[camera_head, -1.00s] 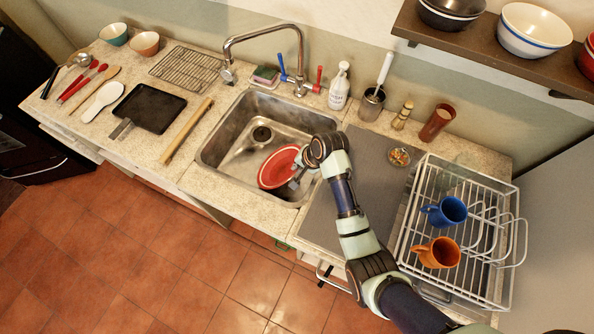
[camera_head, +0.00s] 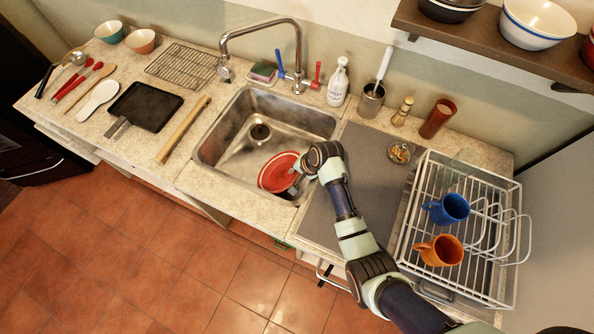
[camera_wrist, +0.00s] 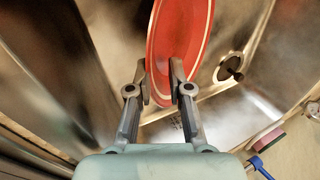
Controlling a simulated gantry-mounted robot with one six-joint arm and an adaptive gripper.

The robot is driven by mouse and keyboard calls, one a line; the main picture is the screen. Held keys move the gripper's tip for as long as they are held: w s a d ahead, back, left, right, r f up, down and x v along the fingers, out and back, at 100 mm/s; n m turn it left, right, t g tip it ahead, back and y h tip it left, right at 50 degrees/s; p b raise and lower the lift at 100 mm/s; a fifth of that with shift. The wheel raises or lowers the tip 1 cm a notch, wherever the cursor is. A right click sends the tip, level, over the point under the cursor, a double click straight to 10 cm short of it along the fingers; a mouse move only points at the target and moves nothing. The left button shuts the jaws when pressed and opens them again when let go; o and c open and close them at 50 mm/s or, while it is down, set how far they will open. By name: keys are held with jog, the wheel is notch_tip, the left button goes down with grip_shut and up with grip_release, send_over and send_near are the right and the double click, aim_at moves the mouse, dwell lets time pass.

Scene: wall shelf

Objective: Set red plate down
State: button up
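The red plate (camera_head: 279,172) is low in the front right part of the metal sink, tilted. In the wrist view the plate (camera_wrist: 180,42) is seen at a steep angle, with its rim between the two fingers of my gripper (camera_wrist: 160,85). One finger lies along its left side, the other in front of its face. My gripper (camera_head: 297,184) reaches into the sink from the right and appears shut on the rim. Whether the plate's lower edge touches the sink floor, I cannot tell.
The sink (camera_head: 232,158) is otherwise empty, with a drain (camera_head: 261,132) and a faucet (camera_head: 262,28) behind. A dish rack (camera_head: 408,225) with mugs stands on the right.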

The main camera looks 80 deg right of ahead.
jog(key=shift+o, duration=0.4)
jog(key=shift+r, duration=0.1)
jog(key=shift+r, duration=0.4)
jog(key=p+v, duration=0.3)
jog(key=v, duration=0.8)
jog(key=shift+s, duration=0.2)
jog(key=shift+r, duration=0.1)
